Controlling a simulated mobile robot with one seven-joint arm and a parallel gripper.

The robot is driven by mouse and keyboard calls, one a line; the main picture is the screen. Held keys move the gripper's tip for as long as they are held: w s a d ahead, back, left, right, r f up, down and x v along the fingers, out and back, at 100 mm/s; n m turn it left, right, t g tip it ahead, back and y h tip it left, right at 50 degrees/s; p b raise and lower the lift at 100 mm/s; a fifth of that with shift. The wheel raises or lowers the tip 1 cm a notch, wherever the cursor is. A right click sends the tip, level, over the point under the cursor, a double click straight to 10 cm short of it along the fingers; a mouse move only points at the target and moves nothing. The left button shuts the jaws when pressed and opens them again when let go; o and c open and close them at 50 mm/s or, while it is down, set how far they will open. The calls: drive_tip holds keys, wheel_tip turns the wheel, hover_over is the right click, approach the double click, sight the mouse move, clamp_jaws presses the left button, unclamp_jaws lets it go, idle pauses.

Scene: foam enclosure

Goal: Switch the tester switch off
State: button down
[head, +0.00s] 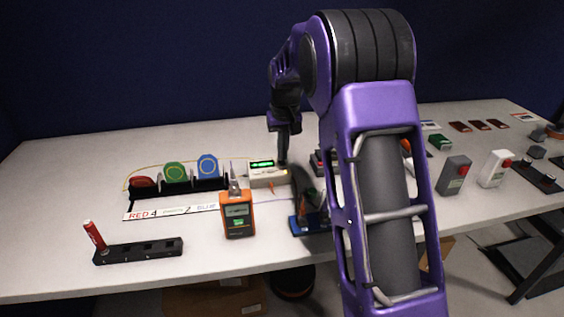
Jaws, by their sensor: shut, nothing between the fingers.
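A small cream box (268,177) with a lit green display stands on the white table, left of my arm; it looks like the tester. A small red mark shows on its front, but its switch and the switch's position are too small to make out. My gripper (283,163) is shut and empty, pointing down at the right end of this box. I cannot tell whether the fingertips touch it. An orange handheld meter (238,216) with a small screen stands upright in front of the box.
A black rack (190,190) with red, green and blue discs is to the left. A black holder (138,251) with a red cylinder is at front left. A blue-based fixture (297,226) is beside my arm. Grey (454,175) and white (495,169) boxes stand right.

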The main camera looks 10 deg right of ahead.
sight(282, 164)
drive_tip(key=shift+f+b, duration=0.4)
drive_tip(key=shift+f, duration=0.45)
drive_tip(key=shift+r, duration=0.1)
drive_tip(key=shift+r+p, duration=2.95)
drive_tip(key=shift+r, duration=0.55)
